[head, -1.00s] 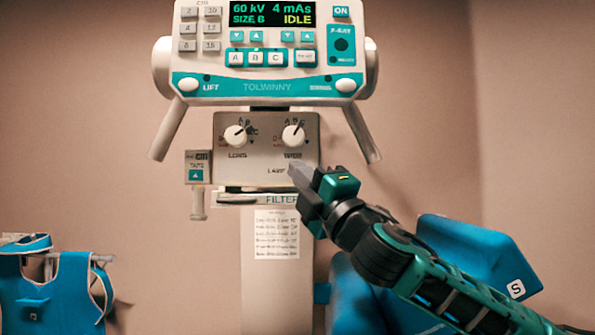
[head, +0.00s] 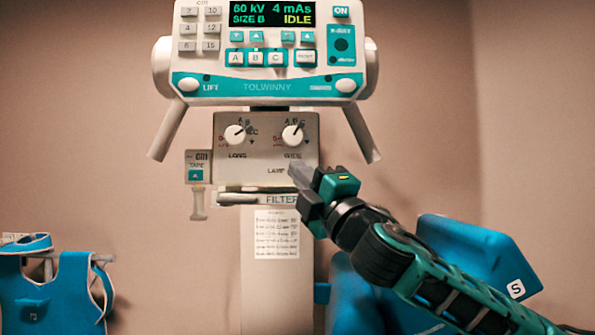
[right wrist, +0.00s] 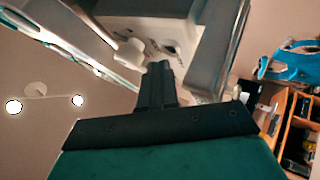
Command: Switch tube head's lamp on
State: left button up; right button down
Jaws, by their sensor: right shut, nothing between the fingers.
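The tube head (head: 265,86) hangs in the middle of the head view, with a lit display reading 60 kV, 4 mAs, SIZE B, IDLE. Below its panel is a grey box (head: 225,172) with two white knobs, LONG (head: 235,135) and WIDE (head: 293,134). The LAMP label (head: 276,171) is at the box's lower right. My right gripper (head: 294,170) is shut and empty, its tips just right of that label. They cover whatever lamp control is there; contact cannot be told. In the right wrist view the shut fingers (right wrist: 158,75) point at the box's underside, near a white knob (right wrist: 130,54).
A TAPE unit (head: 197,168) hangs left of the box, and a FILTER slot (head: 280,199) lies below. A paper list (head: 276,234) is on the column. A blue apron (head: 60,290) hangs at lower left; a blue cushion marked S (head: 470,258) is at right.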

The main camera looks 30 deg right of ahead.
jog(key=shift+w+d, duration=0.1)
jog(key=shift+w, duration=0.05)
jog(key=shift+w+d, duration=0.1)
jog(key=shift+w, duration=0.1)
dwell(0.3)
jog(key=shift+s, duration=0.1)
jog(key=shift+s+f, duration=0.1)
jog(key=shift+s, duration=0.1)
dwell(0.3)
jog(key=shift+a, duration=0.2)
jog(key=s+a, duration=0.3)
jog(key=s, duration=0.2)
dwell(0.3)
